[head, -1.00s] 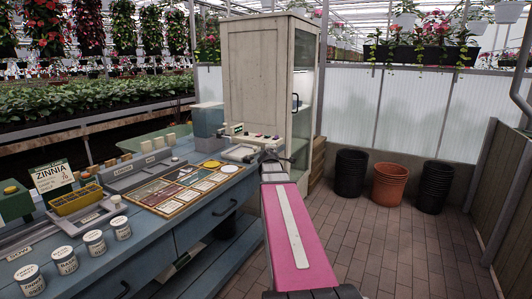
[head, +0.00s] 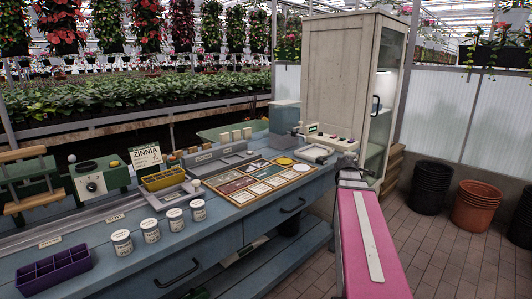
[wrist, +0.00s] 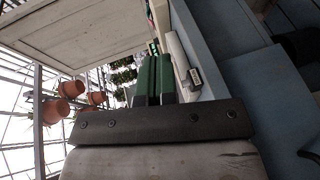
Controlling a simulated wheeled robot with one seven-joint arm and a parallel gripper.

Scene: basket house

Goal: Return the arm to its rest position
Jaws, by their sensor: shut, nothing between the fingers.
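My pink arm (head: 352,235) reaches away from the lower right of the head view toward the right end of the blue bench. Its dark far end (head: 347,165) is near the bench corner, in front of the cabinet; the fingertips are too small to make out there. In the wrist view my gripper (wrist: 154,60) shows as two green-padded fingers side by side, shut with nothing between them. The wrist view is tilted, with a cabinet panel at upper left and the blue bench edge at right.
The blue bench (head: 240,235) holds a seed tray frame (head: 232,203), white tins (head: 150,230), a yellow tray (head: 163,178) and a purple tray (head: 52,270). The cream cabinet (head: 338,70) stands behind its right end. Pots (head: 478,203) stand on the open brick floor at right.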

